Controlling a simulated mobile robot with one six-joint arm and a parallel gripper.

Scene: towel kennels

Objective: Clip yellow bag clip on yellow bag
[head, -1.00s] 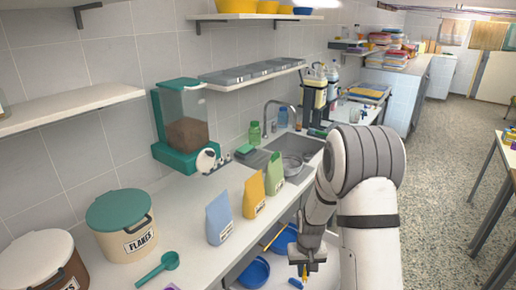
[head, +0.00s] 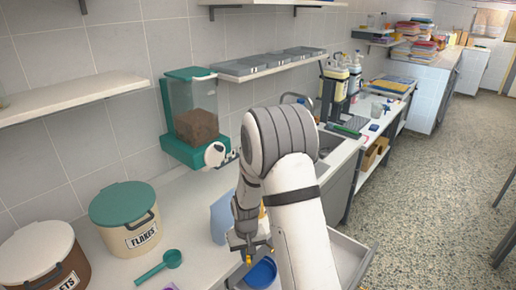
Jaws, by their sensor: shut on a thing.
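My gripper (head: 249,254) is shut on the yellow bag clip (head: 248,260), a small yellow piece below its fingers. It is in front of the counter, above an open drawer (head: 345,254). The yellow bag (head: 262,211) is almost wholly hidden behind my arm; only a thin yellow strip shows beside the blue bag (head: 221,217). The blue bag stands upright on the counter, partly covered by my gripper. The clip is apart from the yellow bag as far as I can see. The green bag is hidden.
A blue bowl (head: 261,272) lies in the drawer. On the counter are a FLAKES tub (head: 135,240), a brown tub (head: 48,265), a teal scoop (head: 160,265) and a teal dispenser (head: 190,120). Shelves (head: 70,103) overhang the counter. The floor at right is clear.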

